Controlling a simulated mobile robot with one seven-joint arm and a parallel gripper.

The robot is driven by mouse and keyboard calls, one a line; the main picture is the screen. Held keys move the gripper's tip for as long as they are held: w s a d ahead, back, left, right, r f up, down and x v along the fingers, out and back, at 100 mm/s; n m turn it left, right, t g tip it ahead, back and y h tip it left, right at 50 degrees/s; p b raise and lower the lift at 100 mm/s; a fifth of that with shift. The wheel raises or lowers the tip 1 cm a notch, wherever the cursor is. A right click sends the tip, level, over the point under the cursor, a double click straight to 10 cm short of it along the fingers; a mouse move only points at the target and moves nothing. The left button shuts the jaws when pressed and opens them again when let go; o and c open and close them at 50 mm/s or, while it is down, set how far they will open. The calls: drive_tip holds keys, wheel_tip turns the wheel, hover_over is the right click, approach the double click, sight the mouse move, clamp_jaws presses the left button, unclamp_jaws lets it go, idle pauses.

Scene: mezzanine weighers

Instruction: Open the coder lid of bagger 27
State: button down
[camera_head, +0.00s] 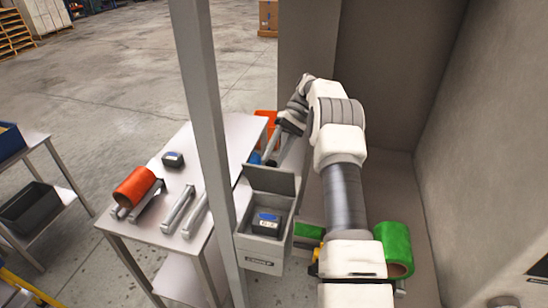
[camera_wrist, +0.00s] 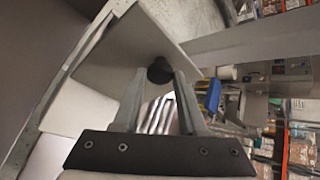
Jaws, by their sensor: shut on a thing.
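The coder (camera_head: 258,252) is a grey box beside the post, with a label on its front. Its lid (camera_head: 270,180) stands raised at the back of the box, and a dark cassette with a blue top (camera_head: 266,221) shows inside. In the wrist view the lid is a grey panel (camera_wrist: 125,50) with a black knob (camera_wrist: 160,70). My gripper (camera_wrist: 159,80) is shut on this knob, one finger on each side. In the head view my gripper (camera_head: 274,158) is behind the raised lid, and its fingertips are partly hidden.
A grey post (camera_head: 205,120) stands just left of the coder. A steel table (camera_head: 225,140) behind it bears an orange roll (camera_head: 134,186), metal bars and another dark cassette (camera_head: 173,159). A green roll (camera_head: 395,245) is at right, near the wall.

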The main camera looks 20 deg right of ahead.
idle(0.4)
drive_tip(key=shift+c, duration=2.3)
unclamp_jaws()
